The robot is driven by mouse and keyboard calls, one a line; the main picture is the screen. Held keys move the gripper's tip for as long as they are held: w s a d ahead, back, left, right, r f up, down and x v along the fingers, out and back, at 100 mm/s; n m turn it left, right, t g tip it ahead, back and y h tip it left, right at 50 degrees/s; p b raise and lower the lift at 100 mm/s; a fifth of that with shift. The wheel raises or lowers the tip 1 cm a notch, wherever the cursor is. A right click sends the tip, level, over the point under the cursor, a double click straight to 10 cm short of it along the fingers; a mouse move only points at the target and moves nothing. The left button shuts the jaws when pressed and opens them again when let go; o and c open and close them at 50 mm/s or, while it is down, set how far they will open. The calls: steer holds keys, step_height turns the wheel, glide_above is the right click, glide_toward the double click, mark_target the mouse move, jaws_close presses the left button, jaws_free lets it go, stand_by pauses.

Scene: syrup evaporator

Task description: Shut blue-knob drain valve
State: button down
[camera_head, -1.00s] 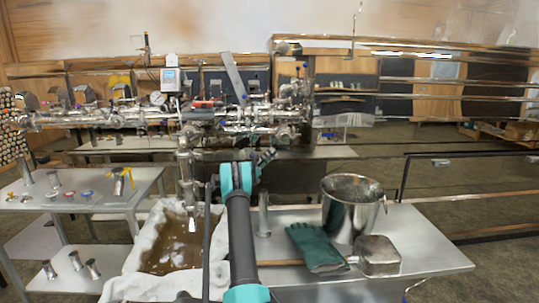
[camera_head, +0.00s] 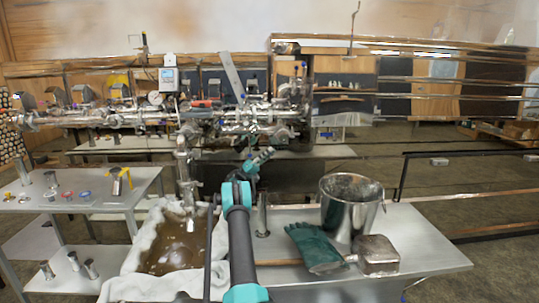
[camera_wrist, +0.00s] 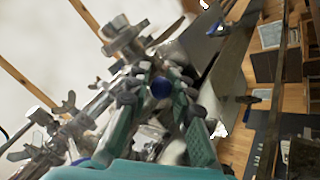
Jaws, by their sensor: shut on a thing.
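The blue knob (camera_wrist: 160,88) of the drain valve shows in the wrist view, between the fingertips of my gripper (camera_wrist: 160,99). The teal fingers rise on both sides of it and are shut on it. The valve's body is partly hidden behind the fingers and the knob. In the head view my arm reaches up to the steel pipework (camera_head: 130,117), and the gripper end is small and partly hidden among the fittings. I cannot make out the held knob there.
A cloth-lined pan of brown liquid (camera_head: 178,250) stands below the pipes. A steel bucket (camera_head: 347,208), a green glove (camera_head: 313,246) and a metal scoop (camera_head: 377,254) are on the right table. The left table (camera_head: 100,204) carries small coloured parts.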

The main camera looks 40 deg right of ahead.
steer(key=shift+w+a+r, duration=0.1)
steer(key=shift+w+r, duration=0.15)
steer(key=shift+w, duration=0.05)
steer(key=c, duration=1.5)
jaws_free()
steer(key=shift+o, duration=1)
steer(key=shift+f, duration=0.15)
steer(key=shift+s+n+t, duration=0.2)
steer(key=shift+n+t, duration=0.1)
steer(key=shift+t, duration=0.1)
